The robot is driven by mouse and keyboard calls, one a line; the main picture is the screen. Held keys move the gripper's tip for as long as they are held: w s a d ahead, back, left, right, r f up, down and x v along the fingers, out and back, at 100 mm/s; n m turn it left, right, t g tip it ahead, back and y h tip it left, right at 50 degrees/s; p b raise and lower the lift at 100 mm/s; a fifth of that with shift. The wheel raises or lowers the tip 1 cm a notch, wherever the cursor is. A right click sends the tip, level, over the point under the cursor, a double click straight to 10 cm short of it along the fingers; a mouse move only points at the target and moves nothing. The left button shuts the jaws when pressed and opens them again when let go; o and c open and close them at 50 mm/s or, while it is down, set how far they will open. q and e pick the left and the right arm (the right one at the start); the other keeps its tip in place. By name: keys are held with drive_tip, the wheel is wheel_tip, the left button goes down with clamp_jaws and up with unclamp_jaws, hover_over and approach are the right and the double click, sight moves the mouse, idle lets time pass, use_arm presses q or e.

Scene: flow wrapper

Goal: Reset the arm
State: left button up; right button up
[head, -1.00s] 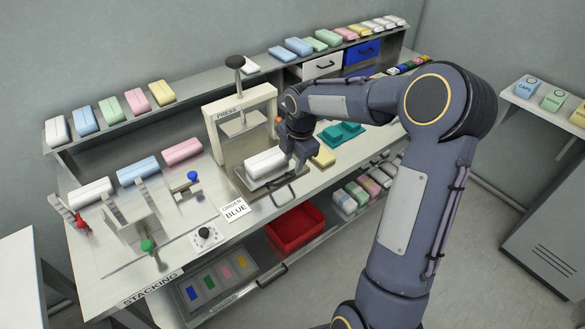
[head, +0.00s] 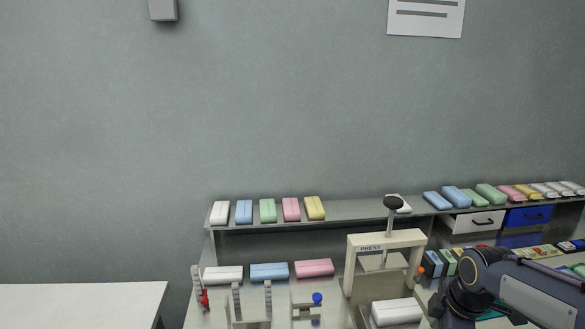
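My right arm (head: 540,290) comes in from the lower right corner of the head view. Its dark wrist and gripper (head: 442,308) are at the bottom edge, just right of a white block (head: 396,312) at the base of the press (head: 386,240). The fingertips are hidden or cut off, so I cannot tell whether the gripper is open or shut, or whether it touches the block. My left arm and gripper are not in view.
A shelf (head: 350,212) with several coloured blocks runs along the wall. White, blue (head: 269,272) and pink (head: 314,267) blocks stand on the bench beneath it. Small fixtures with a red handle (head: 204,298) and a blue knob (head: 317,298) are in front. A white table (head: 80,300) is at left.

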drive_tip(key=s+a+m+t+y, duration=0.1)
drive_tip(key=s+a+m, duration=0.4)
drive_tip(key=s+m, duration=0.2)
drive_tip(key=s+a+m+t+y, duration=0.1)
drive_tip(key=s+a+m+y, duration=0.1)
drive_tip(key=s+a+m, duration=0.3)
drive_tip(key=s+m, duration=0.3)
drive_tip(key=s, duration=0.4)
drive_tip(key=shift+s+r+t, duration=0.15)
drive_tip(key=shift+r+t, duration=0.15)
drive_tip(key=shift+t, duration=0.1)
